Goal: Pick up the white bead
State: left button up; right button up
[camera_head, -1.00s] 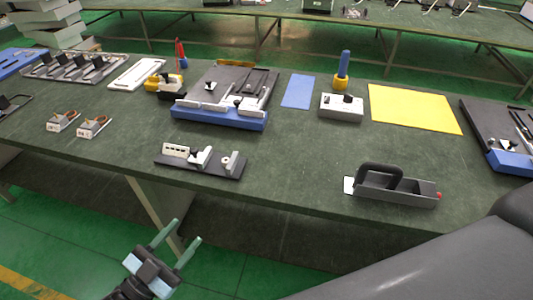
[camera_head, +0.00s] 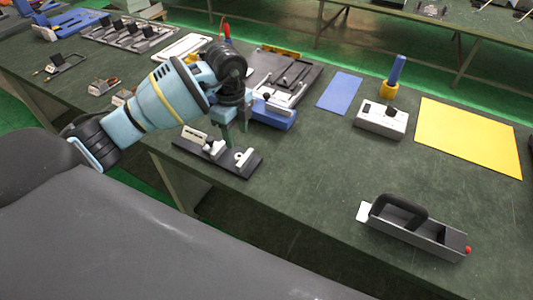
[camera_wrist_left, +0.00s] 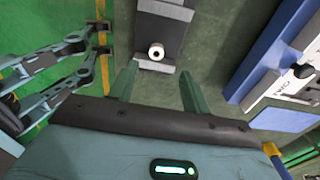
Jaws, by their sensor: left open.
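A small white round piece with a dark hole, apparently the white bead (camera_wrist_left: 156,52), shows in the left wrist view near the end of a dark base plate (camera_wrist_left: 154,37). In the head view a white piece (camera_head: 243,157) stands at the right end of this plate (camera_head: 247,170). My left gripper (camera_head: 235,137) points down over the plate, in front of the blue tray. In the wrist view its fingers (camera_wrist_left: 157,75) are spread with nothing between them, and the bead lies beyond the gap. My right gripper is not in view.
A blue-edged tray (camera_head: 272,115) stands right behind the plate. A grey holder with a black handle (camera_head: 415,236) is at front right. A white box (camera_head: 381,120), a blue mat (camera_head: 339,92) and a yellow mat (camera_head: 470,137) lie further back. The table between plate and grey holder is clear.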

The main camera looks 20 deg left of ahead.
aim_at(237, 155)
pick_arm(q)
jog(key=shift+a+r, duration=0.15)
jog(key=shift+a, duration=0.15)
jog(key=shift+s+f, duration=0.1)
jog(key=shift+f, duration=1.25)
jog(key=shift+s+d+f, duration=0.1)
jog(key=shift+f, duration=1.2)
jog(key=shift+s+f, duration=0.1)
jog(key=shift+f, duration=1.15)
grip_shut()
jog(key=shift+r, duration=0.1)
